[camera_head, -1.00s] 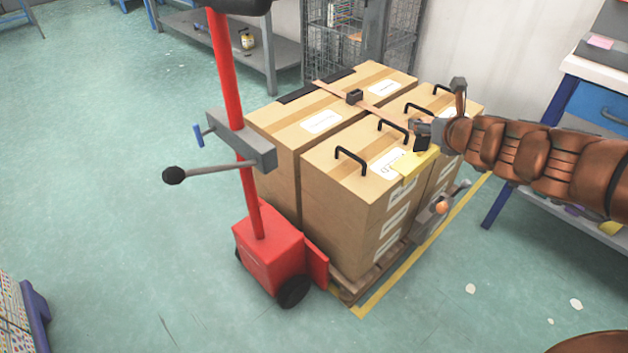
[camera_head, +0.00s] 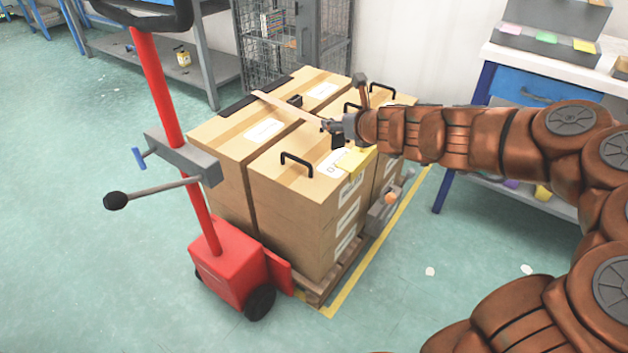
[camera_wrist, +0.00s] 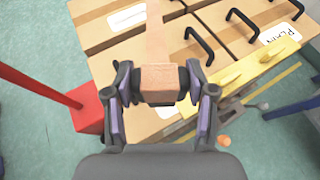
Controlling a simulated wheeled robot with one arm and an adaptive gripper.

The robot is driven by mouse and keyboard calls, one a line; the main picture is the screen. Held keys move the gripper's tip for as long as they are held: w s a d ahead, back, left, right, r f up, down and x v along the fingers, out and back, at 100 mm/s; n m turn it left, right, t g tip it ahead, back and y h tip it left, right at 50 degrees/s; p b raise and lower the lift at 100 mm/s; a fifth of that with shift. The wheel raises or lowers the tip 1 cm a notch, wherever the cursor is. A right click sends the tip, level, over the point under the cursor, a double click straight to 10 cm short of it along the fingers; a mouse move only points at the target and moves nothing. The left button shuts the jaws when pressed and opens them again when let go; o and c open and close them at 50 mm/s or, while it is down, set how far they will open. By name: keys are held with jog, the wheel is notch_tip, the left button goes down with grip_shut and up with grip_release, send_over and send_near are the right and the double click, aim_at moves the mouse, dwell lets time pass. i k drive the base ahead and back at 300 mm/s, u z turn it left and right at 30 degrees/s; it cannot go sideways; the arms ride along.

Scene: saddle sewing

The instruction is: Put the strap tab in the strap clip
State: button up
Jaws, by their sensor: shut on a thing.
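My gripper (camera_head: 334,129) is over the near boxes and shut on the strap tab. In the wrist view the tan strap tab (camera_wrist: 158,78) sits between the two dark fingers of my gripper (camera_wrist: 160,84). The tan strap (camera_head: 283,106) runs from the tab back across the box tops, past a small black block (camera_head: 295,100). A grey metal piece with an orange knob (camera_head: 388,201), possibly the strap clip, is low on the right side of the load. It shows partly in the wrist view (camera_wrist: 226,118); its opening cannot be made out.
Several cardboard boxes (camera_head: 290,205) with black handles stand on a wooden pallet (camera_head: 322,284). A yellow piece (camera_head: 355,160) lies on the near box edge. A red pallet jack (camera_head: 230,268) stands at left, a blue-legged workbench (camera_head: 470,120) at right.

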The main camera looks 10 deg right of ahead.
aim_at(294, 107)
jog(key=k, duration=0.5)
jog(key=z, duration=0.75)
jog(key=i, duration=1.9)
jog(key=u, duration=2.35)
